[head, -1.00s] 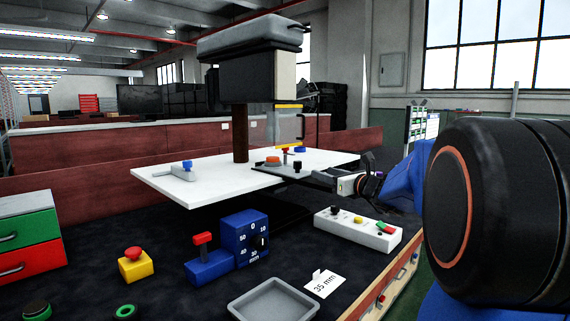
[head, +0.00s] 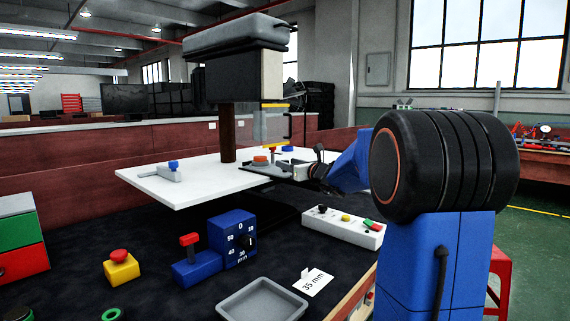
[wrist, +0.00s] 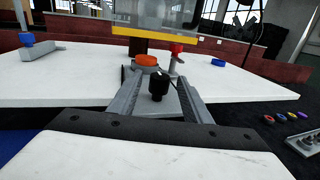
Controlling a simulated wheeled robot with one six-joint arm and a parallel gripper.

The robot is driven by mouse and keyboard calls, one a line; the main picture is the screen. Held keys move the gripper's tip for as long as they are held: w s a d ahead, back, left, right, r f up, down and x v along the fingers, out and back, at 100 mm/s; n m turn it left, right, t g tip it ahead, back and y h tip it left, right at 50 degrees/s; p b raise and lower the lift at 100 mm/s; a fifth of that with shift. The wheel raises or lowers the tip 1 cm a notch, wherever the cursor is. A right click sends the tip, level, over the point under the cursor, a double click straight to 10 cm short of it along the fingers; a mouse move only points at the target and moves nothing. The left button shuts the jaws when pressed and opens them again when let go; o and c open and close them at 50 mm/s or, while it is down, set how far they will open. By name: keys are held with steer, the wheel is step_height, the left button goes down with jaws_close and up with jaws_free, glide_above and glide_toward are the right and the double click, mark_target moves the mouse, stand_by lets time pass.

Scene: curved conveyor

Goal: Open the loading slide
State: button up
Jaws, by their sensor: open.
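The loading slide appears to be the flat grey plate (head: 258,171) on the white table (head: 195,163), under the machine head. It carries an orange disc (head: 261,159). In the wrist view a black knob (wrist: 158,83) stands upright on the plate (wrist: 172,103), in front of the orange disc (wrist: 147,60). My gripper (wrist: 157,80) is open, with one grey finger on each side of the knob and visible gaps. In the head view my gripper (head: 300,165) is at the plate's right end, and the knob cannot be made out there.
A clear guard with a yellow edge (wrist: 168,35) hangs above the disc. A red-topped post (wrist: 176,50) stands behind it, and a blue disc (wrist: 218,62) lies to the right. On the dark bench are a white control box (head: 343,228), a blue dial box (head: 233,238) and a grey tray (head: 262,300).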

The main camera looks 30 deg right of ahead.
steer(key=shift+w+a, duration=0.1)
steer(key=shift+w, duration=1.3)
jaws_close()
steer(key=s+d, duration=0.3)
steer(key=s, duration=0.7)
steer(key=s+d, duration=0.4)
steer(key=s, duration=0.6)
steer(key=shift+s+d, duration=0.15)
jaws_free()
steer(key=shift+s, duration=0.1)
steer(key=s+d, duration=0.1)
steer(key=s, duration=1.6)
steer(key=shift+d, duration=0.25)
